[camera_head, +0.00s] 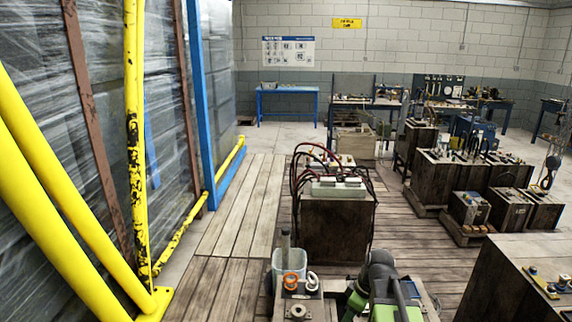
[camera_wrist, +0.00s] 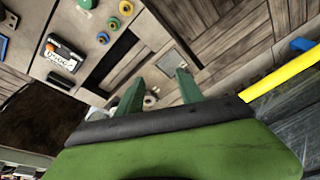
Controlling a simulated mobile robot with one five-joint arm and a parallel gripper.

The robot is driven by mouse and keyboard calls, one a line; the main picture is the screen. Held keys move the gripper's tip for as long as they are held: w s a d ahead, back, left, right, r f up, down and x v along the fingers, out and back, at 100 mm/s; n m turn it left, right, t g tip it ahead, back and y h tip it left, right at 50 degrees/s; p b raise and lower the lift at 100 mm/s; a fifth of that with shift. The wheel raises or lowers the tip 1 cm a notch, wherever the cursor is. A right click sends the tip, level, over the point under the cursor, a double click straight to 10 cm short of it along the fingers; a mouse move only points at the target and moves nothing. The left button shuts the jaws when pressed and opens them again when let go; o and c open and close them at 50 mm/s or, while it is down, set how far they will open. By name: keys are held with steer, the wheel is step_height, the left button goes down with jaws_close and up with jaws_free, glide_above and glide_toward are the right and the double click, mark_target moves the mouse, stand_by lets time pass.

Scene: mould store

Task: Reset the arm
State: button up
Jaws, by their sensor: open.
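My gripper (camera_wrist: 158,88) shows in the wrist view as two green fingers, spread apart with nothing seen between them. Behind the fingers, small pale round parts lie near the left finger, partly hidden by it. In the head view my green and dark arm (camera_head: 383,287) is low at the centre right, above a worktop at the bottom edge. The fingertips cannot be made out there.
A pale container (camera_head: 283,266), an orange ring (camera_head: 291,281) and a white ring (camera_head: 312,281) are left of my arm. A wooden crate with red cables (camera_head: 335,220) stands ahead. Yellow rails (camera_head: 70,200) line the left. Plank floor (camera_head: 235,210) is open between.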

steer(key=s+a+m+g+h, duration=0.1)
steer(key=s+m, duration=0.4)
steer(key=m, duration=0.6)
steer(key=shift+a+h, duration=0.8)
steer(key=shift+a, duration=0.25)
steer(key=shift+s+f, duration=0.1)
